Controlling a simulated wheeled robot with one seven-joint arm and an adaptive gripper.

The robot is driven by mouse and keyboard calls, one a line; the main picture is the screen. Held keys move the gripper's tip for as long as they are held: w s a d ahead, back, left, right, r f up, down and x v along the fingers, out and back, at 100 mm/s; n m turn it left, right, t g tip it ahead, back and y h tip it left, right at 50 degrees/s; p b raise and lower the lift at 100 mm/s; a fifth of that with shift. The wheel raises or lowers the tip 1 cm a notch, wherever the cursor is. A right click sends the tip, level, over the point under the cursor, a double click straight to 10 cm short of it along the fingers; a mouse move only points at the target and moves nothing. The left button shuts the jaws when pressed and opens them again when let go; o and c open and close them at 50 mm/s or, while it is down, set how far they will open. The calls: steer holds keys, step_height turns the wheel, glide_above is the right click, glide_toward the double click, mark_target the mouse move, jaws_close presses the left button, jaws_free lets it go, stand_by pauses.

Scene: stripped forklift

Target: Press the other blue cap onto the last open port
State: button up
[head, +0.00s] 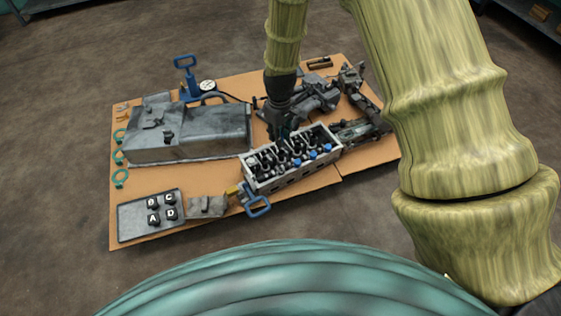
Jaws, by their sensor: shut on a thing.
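My gripper (281,132) is above the back side of a grey valve block (262,182), pointing down among its dark levers and fittings. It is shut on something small. A trace of blue shows at its tips, which fits a blue cap, but the dark parts around it hide most of it. Blue caps sit along the block's front right side: one cap (298,162), another (312,154) and a third (327,147). I cannot make out the open port, or whether the held piece touches the block.
A brown board (225,232) carries a grey metal housing (190,135), a blue hand pump (186,72), a tray (130,228) with lettered black knobs, and a blue-handled tool (257,206). Dark machine parts (318,95) stand close behind the block. The board's front right is clear.

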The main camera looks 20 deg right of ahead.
mark_target(281, 170)
steer(key=shift+w+d+f+n+b, duration=0.1)
steer(key=shift+f+n+b, duration=0.35)
steer(key=shift+f+b, duration=1.85)
steer(key=shift+w+d+f+n+b, duration=0.15)
steer(key=shift+f+n+b, duration=0.55)
steer(key=shift+f, duration=2.95)
steer(key=shift+s+d+f+n+b, duration=0.1)
steer(key=shift+f+n+b, duration=0.15)
steer(key=shift+f+b, duration=2.1)
steer(key=shift+f+p, duration=0.65)
steer(key=shift+p, duration=1.35)
steer(key=shift+f, duration=0.2)
steer(key=shift+f, duration=0.5)
steer(key=shift+f, duration=0.1)
steer(key=shift+f+p, duration=0.15)
steer(key=shift+p, duration=0.7)
